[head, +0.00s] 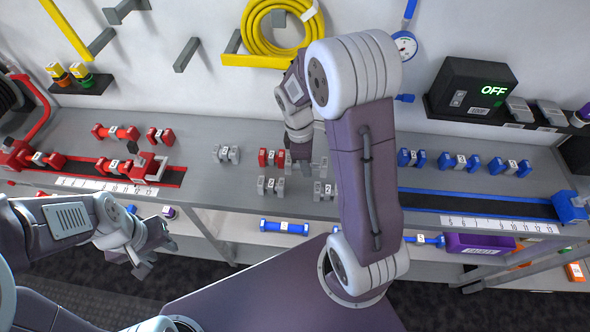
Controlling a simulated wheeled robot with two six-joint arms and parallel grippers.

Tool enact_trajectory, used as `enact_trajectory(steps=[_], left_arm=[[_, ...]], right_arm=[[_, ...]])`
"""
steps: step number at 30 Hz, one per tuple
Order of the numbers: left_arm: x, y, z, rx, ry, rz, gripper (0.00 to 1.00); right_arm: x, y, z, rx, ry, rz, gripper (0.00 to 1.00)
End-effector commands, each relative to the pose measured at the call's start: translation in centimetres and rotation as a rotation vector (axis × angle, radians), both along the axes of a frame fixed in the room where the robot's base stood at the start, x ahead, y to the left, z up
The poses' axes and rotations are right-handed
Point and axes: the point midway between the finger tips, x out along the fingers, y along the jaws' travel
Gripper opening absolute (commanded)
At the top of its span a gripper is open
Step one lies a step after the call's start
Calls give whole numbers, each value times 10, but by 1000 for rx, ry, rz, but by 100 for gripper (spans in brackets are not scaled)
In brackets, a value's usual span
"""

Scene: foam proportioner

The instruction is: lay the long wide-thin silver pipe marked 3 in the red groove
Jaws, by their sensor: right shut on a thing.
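The red groove (173,178) runs along the left part of the grey bench, with a white ruler strip in front of it. Silver pipes stand mid-bench: one at the back left (226,154), one at the front left (271,186) and one at the front right (323,190). Their marks are too small to read. My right gripper (302,163) is low over the bench, shut on a silver piece (319,165) that is mostly hidden by the fingers. My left gripper (155,262) is open and empty in front of the bench, below the red groove.
A red pipe (271,157) stands just left of my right gripper. Red pipes (115,132) stand behind the red groove, and a red clamp block (145,166) sits at it. A blue groove (470,204) lies at the right. Blue pipes (285,227) lie on the lower shelf.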

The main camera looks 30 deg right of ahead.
Motion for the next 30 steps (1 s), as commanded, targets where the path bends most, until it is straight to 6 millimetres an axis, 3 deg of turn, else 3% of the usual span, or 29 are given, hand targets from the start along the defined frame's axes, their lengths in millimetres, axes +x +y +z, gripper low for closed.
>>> enact_trajectory(steps=[4,11,19,30], left_arm=[[0,0,1,0,0,0,36],[0,0,1,0,0,0,36],[0,0,-1,0,0,0,36],[0,0,-3,0,0,0,36]], right_arm=[[15,15,-12,0,1,1,0],[21,21,-18,0,0,-2,0],[19,21,-56,1,3,-1,0],[20,21,-61,0,1,-2,0]])
